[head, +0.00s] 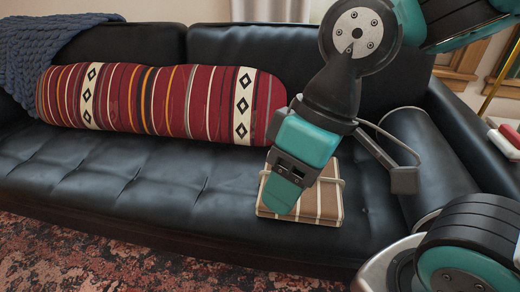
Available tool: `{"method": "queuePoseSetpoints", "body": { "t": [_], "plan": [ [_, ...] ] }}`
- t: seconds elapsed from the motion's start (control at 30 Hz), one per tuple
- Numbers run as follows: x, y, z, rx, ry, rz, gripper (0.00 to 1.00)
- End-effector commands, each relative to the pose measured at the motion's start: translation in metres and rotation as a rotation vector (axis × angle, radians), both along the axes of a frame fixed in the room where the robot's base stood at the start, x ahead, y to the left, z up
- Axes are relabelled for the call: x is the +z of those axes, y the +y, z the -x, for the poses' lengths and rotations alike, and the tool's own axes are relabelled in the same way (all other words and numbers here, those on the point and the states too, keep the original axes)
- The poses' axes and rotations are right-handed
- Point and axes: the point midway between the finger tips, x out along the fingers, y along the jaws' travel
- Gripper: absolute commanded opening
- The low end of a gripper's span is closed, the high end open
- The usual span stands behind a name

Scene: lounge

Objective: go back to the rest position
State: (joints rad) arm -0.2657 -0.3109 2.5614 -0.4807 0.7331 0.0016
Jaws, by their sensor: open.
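My gripper (287,188) is at the right of the middle in the head view, pointing down over the sofa seat. It is in front of a flat brown item with pale stripes (328,205), which lies on the black leather sofa (130,185). The gripper covers the left part of this item; whether they touch cannot be told. I see the gripper from its side, and no object shows held in it. My teal and black arm rises from it to the top right.
A long red patterned bolster (160,103) lies along the sofa back, its right end close to my gripper. A blue knitted blanket (55,50) hangs over the left. A black roll cushion (425,150) lies at the right. A patterned rug (90,262) covers the floor.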

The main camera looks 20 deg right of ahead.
Motion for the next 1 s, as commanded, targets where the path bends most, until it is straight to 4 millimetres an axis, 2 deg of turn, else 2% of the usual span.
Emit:
{"method": "queuePoseSetpoints", "body": {
  "t": [0.17,0.27,0.7,0.8,0.87,1.0],
  "plan": [
    [0.037,0.000,-0.001,0.000,-0.001,-0.001,0.47],
    [0.071,0.000,-0.001,0.001,-0.001,-0.001,0.47],
    [0.243,0.000,-0.001,0.000,-0.002,-0.001,0.47],
    [0.274,0.000,-0.001,0.000,-0.002,-0.001,0.47],
    [0.285,0.000,-0.001,0.000,-0.002,-0.001,0.47],
    [0.287,0.000,-0.001,0.000,-0.002,-0.001,0.47]
  ]
}}
